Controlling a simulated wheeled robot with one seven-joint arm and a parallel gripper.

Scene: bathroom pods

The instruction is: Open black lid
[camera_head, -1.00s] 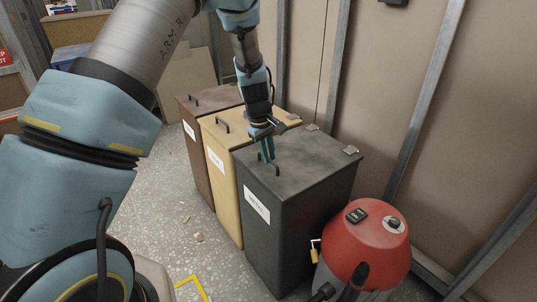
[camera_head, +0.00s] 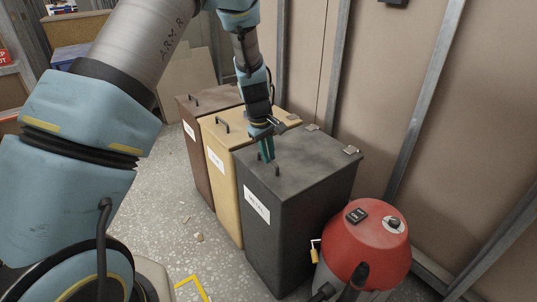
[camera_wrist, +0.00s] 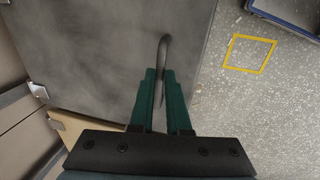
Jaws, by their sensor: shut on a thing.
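The black lid (camera_head: 300,155) lies flat on top of the black bin (camera_head: 280,235), which has a white label on its front. It fills the upper left of the wrist view (camera_wrist: 110,50) as a dark grey panel. Its curved black handle (camera_wrist: 162,52) is near the front edge; in the head view part of the handle (camera_head: 277,169) shows beside the fingers. My gripper (camera_head: 266,157) points down at this handle. In the wrist view its green fingers (camera_wrist: 165,76) are closed around one end of the handle.
A yellow bin (camera_head: 225,185) and a brown bin (camera_head: 196,150) stand in a row to the left. A red vacuum (camera_head: 362,250) stands close to the right of the black bin. A wall (camera_head: 400,60) is behind. Speckled floor (camera_head: 180,225) in front is mostly clear.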

